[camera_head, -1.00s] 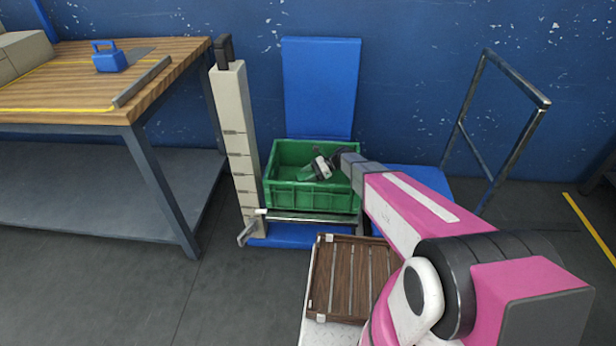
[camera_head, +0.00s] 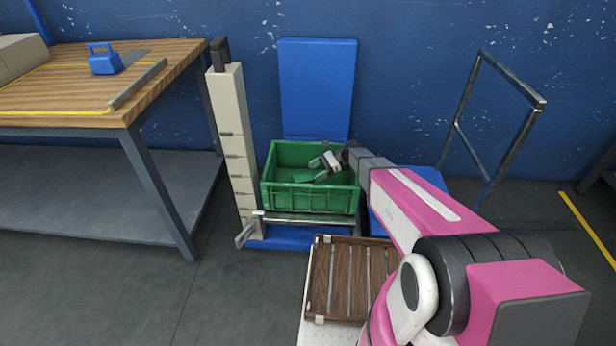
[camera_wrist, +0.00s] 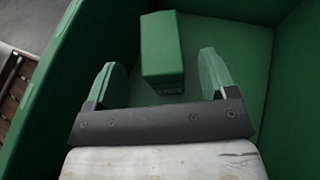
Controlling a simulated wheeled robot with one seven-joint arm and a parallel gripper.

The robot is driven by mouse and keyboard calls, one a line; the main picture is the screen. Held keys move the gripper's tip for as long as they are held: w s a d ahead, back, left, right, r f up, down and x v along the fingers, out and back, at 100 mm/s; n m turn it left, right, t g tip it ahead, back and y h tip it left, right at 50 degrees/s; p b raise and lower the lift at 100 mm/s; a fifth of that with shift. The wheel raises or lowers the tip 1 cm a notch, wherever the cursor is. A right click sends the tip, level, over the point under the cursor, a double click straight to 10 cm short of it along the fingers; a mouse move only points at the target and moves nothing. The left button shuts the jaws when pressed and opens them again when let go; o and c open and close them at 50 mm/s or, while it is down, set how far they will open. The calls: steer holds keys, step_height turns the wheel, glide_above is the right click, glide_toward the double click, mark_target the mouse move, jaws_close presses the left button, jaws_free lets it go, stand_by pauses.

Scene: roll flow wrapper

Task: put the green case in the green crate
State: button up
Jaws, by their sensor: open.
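The green case (camera_wrist: 162,45) lies on the floor of the green crate (camera_wrist: 265,75). In the wrist view it shows ahead of and between my fingers, apart from both. In the head view the case (camera_head: 303,179) is a small green shape inside the crate (camera_head: 310,198), partly hard to tell from the crate's own green. My gripper (camera_wrist: 160,85) is open and empty, with its two green-padded fingers spread. In the head view my gripper (camera_head: 322,165) is over the crate's right part, reaching in from the right.
The crate stands on a blue platform with a beige post (camera_head: 234,150) at its left. A wooden slatted crate (camera_head: 343,280) is in front. A metal rail frame (camera_head: 470,110) stands at right.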

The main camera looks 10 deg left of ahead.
steer(key=v, duration=0.6)
steer(key=shift+d, duration=0.15)
steer(key=shift+r, duration=0.15)
